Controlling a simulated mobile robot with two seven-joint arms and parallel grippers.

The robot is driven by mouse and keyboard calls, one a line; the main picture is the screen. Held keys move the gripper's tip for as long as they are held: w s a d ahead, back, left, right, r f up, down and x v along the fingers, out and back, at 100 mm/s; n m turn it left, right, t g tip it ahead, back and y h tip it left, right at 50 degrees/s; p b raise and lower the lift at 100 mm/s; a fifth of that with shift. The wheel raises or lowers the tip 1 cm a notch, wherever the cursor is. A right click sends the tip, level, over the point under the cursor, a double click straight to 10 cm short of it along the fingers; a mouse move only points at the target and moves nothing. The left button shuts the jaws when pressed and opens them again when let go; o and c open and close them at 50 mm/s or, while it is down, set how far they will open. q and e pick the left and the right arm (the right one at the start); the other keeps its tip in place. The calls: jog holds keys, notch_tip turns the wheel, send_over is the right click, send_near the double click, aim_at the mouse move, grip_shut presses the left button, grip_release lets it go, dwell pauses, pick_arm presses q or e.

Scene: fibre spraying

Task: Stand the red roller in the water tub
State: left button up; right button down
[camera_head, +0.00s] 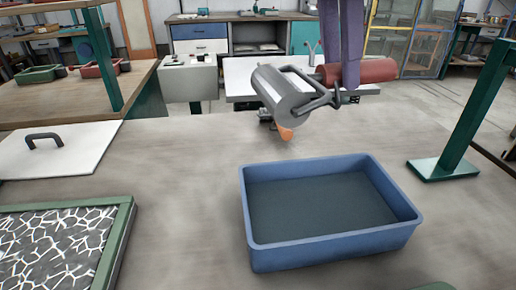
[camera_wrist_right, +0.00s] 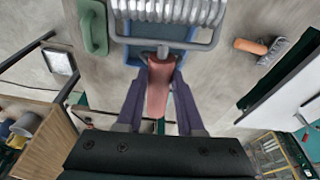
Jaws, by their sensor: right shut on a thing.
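The red roller has a red handle (camera_head: 372,71) and a grey ribbed drum (camera_head: 276,92) on a metal frame. My right gripper (camera_head: 346,80), with purple fingers, is shut on the handle and holds the roller in the air, tilted, drum toward the left. In the right wrist view the handle (camera_wrist_right: 159,88) sits between the fingers, with the drum (camera_wrist_right: 178,10) beyond it. The blue water tub (camera_head: 335,249) stands on the table, nearer than the roller in the head view, with dark water inside. The roller is above and apart from it. My left gripper is not in view.
A tool with an orange handle (camera_head: 285,133) lies behind the tub. A green-framed tray (camera_head: 116,250) and a white lid (camera_head: 60,158) with a dark handle are at left. A green post (camera_head: 470,120) stands at right. The table between tray and tub is clear.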

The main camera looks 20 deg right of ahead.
notch_tip(320, 180, down, 3)
jog(key=shift+r+m+b, duration=0.1)
jog(key=shift+m+b, duration=0.5)
jog(key=shift+b, duration=0.15)
jog(key=a+b+x, duration=0.2)
jog(key=b+x, duration=0.1)
jog(key=x, duration=0.5)
send_near(317, 219)
jog(key=x, duration=0.4)
jog(key=shift+w+d+f, duration=0.1)
jog(key=shift+w+f, duration=0.05)
jog(key=shift+f, duration=0.05)
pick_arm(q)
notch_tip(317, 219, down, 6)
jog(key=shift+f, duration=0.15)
pick_arm(e)
jog(key=shift+f, duration=0.1)
jog(key=c, duration=0.5)
grip_release()
jog(key=shift+c, duration=0.2)
